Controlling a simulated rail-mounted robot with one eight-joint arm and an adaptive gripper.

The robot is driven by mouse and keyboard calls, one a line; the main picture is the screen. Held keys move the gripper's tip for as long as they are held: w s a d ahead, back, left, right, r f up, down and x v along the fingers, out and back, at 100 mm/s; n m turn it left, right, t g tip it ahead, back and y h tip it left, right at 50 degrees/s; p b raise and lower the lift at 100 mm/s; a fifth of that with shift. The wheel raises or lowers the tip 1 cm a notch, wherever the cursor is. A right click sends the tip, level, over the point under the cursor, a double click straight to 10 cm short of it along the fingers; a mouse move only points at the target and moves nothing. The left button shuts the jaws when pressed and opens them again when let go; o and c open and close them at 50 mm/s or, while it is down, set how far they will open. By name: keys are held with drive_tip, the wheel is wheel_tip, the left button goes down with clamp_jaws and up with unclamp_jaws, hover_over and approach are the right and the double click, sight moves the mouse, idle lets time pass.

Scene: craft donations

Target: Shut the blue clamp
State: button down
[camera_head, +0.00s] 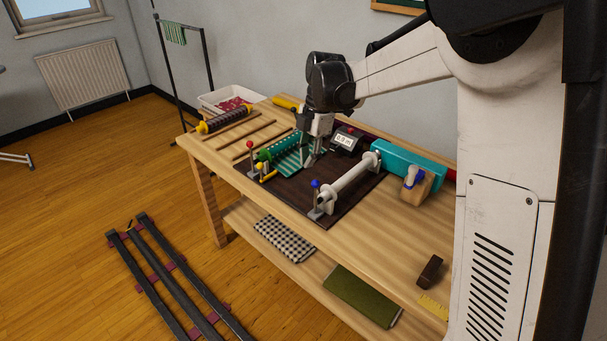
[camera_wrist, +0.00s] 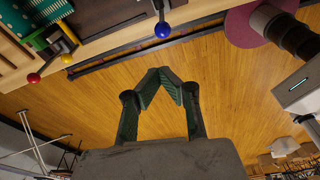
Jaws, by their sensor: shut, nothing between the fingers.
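The blue clamp (camera_head: 315,184) stands at the near end of a pale roller on the dark mat, its blue ball knob on top of an upright lever. In the wrist view, the blue knob (camera_wrist: 163,30) shows on its grey stem near the top, beyond my fingertips. My gripper (camera_head: 308,163) points down over the mat, left of and behind the blue clamp in the head view. In the wrist view its fingers (camera_wrist: 158,77) meet at the tips, shut and empty, apart from the knob. The clamp's lower part is hard to make out.
A red-knobbed clamp (camera_head: 249,146) stands by the green roll (camera_head: 278,148) and striped cloth. A small display box (camera_head: 347,138) and a teal box (camera_head: 403,168) with a wooden-handled tool (camera_head: 415,187) stand behind.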

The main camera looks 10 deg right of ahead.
drive_tip(key=shift+w+d+r, duration=0.2)
drive_tip(key=shift+d+r, duration=0.1)
drive_tip(key=shift+r, duration=0.3)
drive_tip(key=shift+w+d+r, duration=0.15)
drive_tip(key=shift+d+r, duration=0.15)
drive_tip(key=shift+r, duration=0.3)
drive_tip(key=s+d+r+m+t, duration=0.2)
drive_tip(key=s+r+m, duration=0.2)
drive_tip(key=s+m, duration=0.3)
drive_tip(key=s+d+r+m+t, duration=0.2)
drive_tip(key=s+r+m, duration=0.2)
drive_tip(key=s, duration=0.5)
drive_tip(key=s+d+f+m+t+h, duration=0.1)
drive_tip(key=s+f+m+t, duration=0.1)
drive_tip(key=s+m, duration=0.4)
drive_tip(key=s+d+f+m+t+h, duration=0.1)
drive_tip(key=s+d+f+m, duration=0.1)
drive_tip(key=s+m, duration=0.4)
drive_tip(key=s, duration=0.3)
drive_tip(key=shift+m+t, duration=0.3)
drive_tip(key=shift+t, duration=0.1)
